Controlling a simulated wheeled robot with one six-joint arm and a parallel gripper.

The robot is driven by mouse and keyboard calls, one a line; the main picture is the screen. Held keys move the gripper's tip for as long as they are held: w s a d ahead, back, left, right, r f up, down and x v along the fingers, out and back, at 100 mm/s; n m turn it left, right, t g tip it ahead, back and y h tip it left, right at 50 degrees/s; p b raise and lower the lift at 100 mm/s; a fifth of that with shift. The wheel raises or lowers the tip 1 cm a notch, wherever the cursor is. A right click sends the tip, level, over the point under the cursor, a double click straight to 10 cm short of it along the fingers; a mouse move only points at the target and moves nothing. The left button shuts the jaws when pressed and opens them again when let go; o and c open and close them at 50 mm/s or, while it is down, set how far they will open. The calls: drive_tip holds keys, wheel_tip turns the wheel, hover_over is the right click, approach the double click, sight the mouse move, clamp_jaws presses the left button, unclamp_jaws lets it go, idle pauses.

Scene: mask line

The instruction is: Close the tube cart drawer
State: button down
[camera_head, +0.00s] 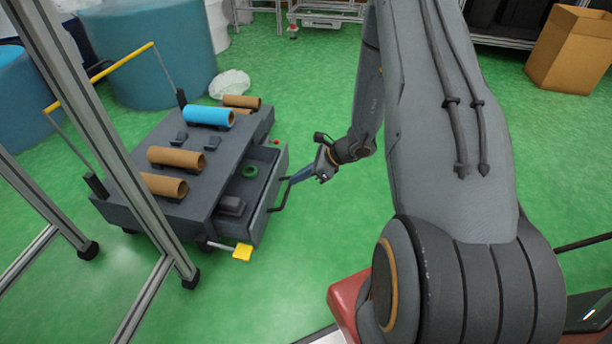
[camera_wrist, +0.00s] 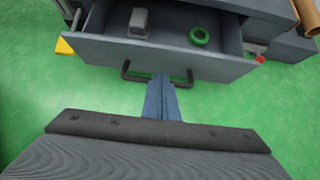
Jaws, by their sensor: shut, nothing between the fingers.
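The grey tube cart (camera_head: 220,165) stands left of centre in the head view, with its drawer (camera_head: 272,200) pulled out on the side facing my arm. The drawer front (camera_wrist: 165,57) and its dark bar handle (camera_wrist: 158,75) show in the wrist view. Inside lie a green ring (camera_head: 250,171) and a grey block (camera_head: 232,205). My gripper (camera_head: 298,177) is shut and empty, its fingers at the drawer handle. In the wrist view the fingertips (camera_wrist: 161,80) reach the middle of the handle bar. I cannot tell whether they touch it.
Brown tubes (camera_head: 176,157) and a blue tube (camera_head: 208,116) lie on the cart top. A yellow pedal (camera_head: 242,253) sticks out low at its front corner. A metal frame (camera_head: 110,150) stands at left. Green floor around the drawer is clear. A cardboard box (camera_head: 572,50) stands far right.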

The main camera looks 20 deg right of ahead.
sight(273, 183)
drive_tip(key=w+a+f+b, duration=0.1)
drive_tip(key=w+a+b, duration=0.1)
drive_tip(key=a, duration=0.1)
drive_tip(key=shift+w+f, duration=0.15)
drive_tip(key=shift+f, duration=0.25)
drive_tip(key=shift+w+a+r+b, duration=0.1)
drive_tip(key=shift+w+a+b, duration=0.2)
drive_tip(key=shift+w+a, duration=0.35)
drive_tip(key=shift+s+a, duration=0.1)
drive_tip(key=shift+s, duration=0.1)
drive_tip(key=shift+w, duration=0.1)
